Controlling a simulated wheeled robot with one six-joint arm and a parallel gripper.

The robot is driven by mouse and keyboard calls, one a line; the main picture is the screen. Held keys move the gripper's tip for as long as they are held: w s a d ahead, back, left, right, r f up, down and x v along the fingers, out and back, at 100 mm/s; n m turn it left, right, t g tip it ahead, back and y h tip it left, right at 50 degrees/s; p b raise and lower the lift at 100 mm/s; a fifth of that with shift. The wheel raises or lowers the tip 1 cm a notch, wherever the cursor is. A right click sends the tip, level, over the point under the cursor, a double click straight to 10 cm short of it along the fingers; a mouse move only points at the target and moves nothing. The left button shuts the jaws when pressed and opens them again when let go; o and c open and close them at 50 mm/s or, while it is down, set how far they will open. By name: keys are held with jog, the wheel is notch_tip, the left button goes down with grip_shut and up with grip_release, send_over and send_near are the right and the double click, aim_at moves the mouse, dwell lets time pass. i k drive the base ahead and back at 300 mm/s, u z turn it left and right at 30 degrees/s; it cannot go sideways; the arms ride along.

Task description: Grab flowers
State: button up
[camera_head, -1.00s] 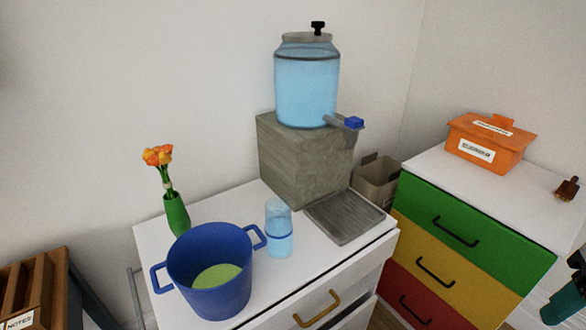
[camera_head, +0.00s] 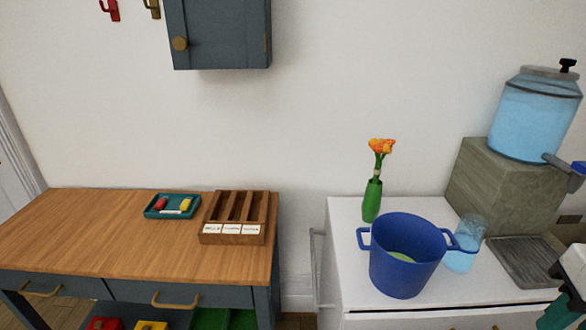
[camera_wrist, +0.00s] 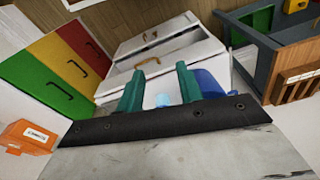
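Orange and yellow flowers (camera_head: 381,147) stand upright in a slim green vase (camera_head: 372,200) at the back left of the white cabinet top (camera_head: 345,228). My gripper (camera_wrist: 157,80) shows in the wrist view as two teal fingers, apart, with nothing between them. It is well away from the flowers; part of my arm shows at the right edge of the head view. The flowers and vase cannot be made out in the wrist view.
A blue pot (camera_head: 402,268) stands in front of the vase, beside a glass of water (camera_head: 466,240). A water dispenser (camera_head: 536,110) stands on a grey block (camera_head: 490,185). A wooden table (camera_head: 110,235) with an organizer (camera_head: 238,218) and teal tray (camera_head: 172,206) is left, beyond a gap.

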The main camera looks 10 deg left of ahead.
aim_at(380, 145)
jog(key=u, duration=0.3)
jog(key=k, duration=1.25)
jog(key=u, duration=0.9)
jog(key=i, duration=1.45)
jog(key=z, duration=0.7)
jog(key=i, duration=0.6)
jog(key=z, duration=0.75)
